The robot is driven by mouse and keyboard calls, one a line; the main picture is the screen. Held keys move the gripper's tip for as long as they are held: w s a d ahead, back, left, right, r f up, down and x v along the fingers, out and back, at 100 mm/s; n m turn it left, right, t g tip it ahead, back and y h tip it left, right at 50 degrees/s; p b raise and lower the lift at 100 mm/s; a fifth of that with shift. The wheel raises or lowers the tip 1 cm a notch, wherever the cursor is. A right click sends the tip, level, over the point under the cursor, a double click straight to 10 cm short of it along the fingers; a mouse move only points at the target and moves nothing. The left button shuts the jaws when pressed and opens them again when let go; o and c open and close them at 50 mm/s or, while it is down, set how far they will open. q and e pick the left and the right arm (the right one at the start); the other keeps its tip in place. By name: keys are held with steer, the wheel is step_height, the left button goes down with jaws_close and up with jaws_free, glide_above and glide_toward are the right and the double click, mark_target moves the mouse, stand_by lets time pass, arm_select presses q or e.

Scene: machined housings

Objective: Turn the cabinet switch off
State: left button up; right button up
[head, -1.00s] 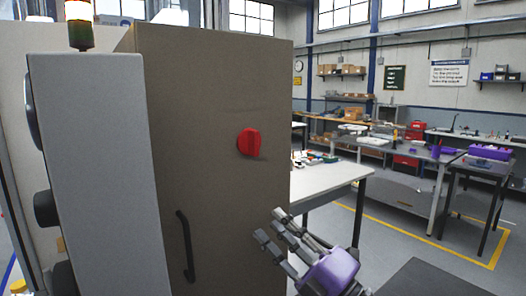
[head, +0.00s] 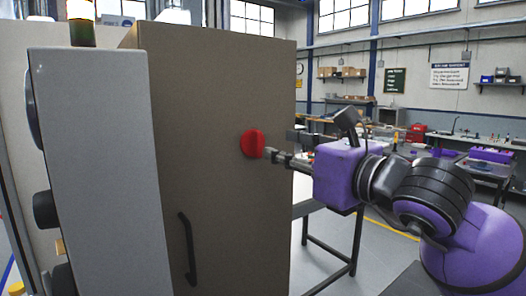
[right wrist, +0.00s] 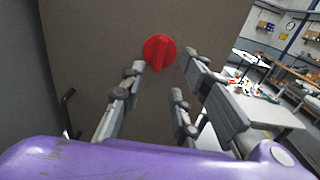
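The cabinet switch is a round red knob (head: 252,143) with a raised grip bar, on the brown cabinet door (head: 215,200). In the right wrist view the knob (right wrist: 159,50) lies ahead, between and just past my fingertips, its bar running nearly upright. My right gripper (head: 279,146) is open and empty, pointing at the door from the right. Its fingertips are close to the knob; whether they touch it I cannot tell. My left gripper is not in view.
A black door handle (head: 187,248) sits below and left of the knob. A grey panel (head: 95,170) stands at the left. A white table (right wrist: 262,108) with small items is right of the cabinet. Workbenches stand farther back.

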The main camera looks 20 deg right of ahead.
mark_target(261, 147)
steer(key=b+x, duration=0.1)
steer(key=x, duration=0.4)
steer(key=shift+w+a, duration=0.15)
steer(key=shift+w, duration=0.2)
steer(key=shift+w+a, duration=0.15)
steer(key=shift+w, duration=0.35)
steer(key=shift+f, duration=0.1)
steer(key=c, duration=0.5)
jaws_close()
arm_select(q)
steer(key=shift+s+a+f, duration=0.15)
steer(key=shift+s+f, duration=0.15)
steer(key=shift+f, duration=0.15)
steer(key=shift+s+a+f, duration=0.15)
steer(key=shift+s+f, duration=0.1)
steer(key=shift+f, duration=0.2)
